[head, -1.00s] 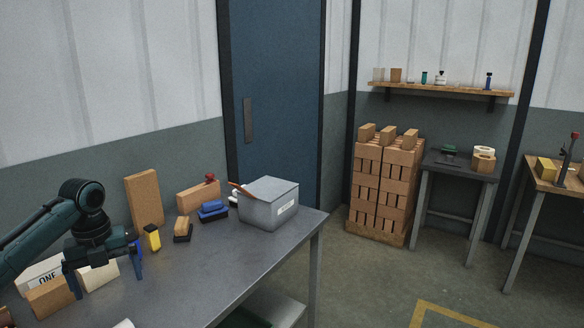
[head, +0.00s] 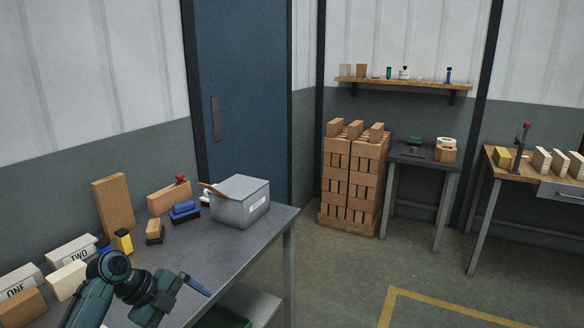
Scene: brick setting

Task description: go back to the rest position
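My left gripper (head: 180,305) is low in the head view, over the front part of the grey metal table (head: 232,262). One blue finger shows at the outer end of its palm, pointing right, and the other is not clearly seen. The finger stands wide of the palm's middle, so the gripper looks open, and no held thing shows. It is apart from the blocks to its left and the grey box behind it. My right gripper is not in view.
On the table are the blocks marked ONE (head: 20,283) and TWO (head: 75,252), a tall brick (head: 113,207), a yellow-and-black piece (head: 123,241), a blue stamp-like piece (head: 184,211) and a grey box (head: 240,203). A brick stack (head: 352,185) stands beyond. The floor at right is clear.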

